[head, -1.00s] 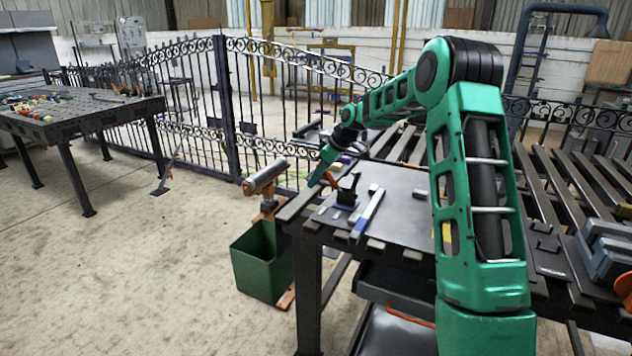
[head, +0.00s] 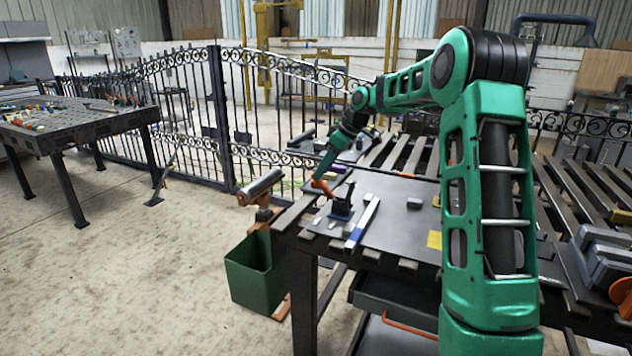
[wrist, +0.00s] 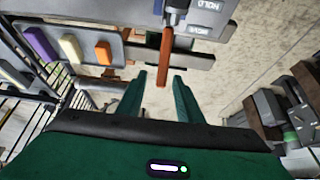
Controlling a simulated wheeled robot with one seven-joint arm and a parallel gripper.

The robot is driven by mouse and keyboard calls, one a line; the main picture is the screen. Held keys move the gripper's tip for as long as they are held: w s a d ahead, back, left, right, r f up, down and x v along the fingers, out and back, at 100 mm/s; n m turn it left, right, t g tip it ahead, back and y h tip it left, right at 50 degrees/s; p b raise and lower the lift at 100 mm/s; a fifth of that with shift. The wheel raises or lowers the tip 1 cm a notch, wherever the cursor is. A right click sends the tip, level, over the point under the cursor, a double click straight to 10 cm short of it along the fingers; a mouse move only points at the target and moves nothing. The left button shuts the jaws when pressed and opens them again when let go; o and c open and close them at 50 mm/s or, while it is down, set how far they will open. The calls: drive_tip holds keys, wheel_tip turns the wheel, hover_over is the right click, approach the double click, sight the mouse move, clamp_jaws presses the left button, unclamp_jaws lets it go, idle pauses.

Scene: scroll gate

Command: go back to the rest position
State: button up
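My gripper (wrist: 159,78) is open in the wrist view, its two green fingers apart. The end of an orange lever (wrist: 166,55) shows between the fingertips in that picture; I see no finger closed on it, and cannot tell the depth gap. The lever comes from a grey device with "HOLD" and "MOVE" labels (wrist: 195,30). In the head view my green gripper (head: 329,169) points down close to the orange lever (head: 322,187), above a small dark blue fixture (head: 342,207) on the slatted table. Its fingertips are too small there to separate.
An iron gate (head: 215,120) is behind; the left floor is open.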

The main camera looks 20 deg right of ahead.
drive_tip(key=shift+v, duration=0.75)
drive_tip(key=shift+s, duration=0.1)
drive_tip(key=s+f+m+g+h, duration=0.1)
drive_tip(key=s+m, duration=0.6)
drive_tip(key=s, duration=1.8)
drive_tip(key=s+f+m+g+h, duration=0.2)
drive_tip(key=s+f+m, duration=0.3)
drive_tip(key=s, duration=2.1)
drive_tip(key=shift+s+a+m+g+h, duration=0.4)
drive_tip(key=shift+m+g, duration=0.4)
drive_tip(key=shift+m, duration=0.4)
drive_tip(key=shift+w+f, duration=0.1)
drive_tip(key=shift+w, duration=0.15)
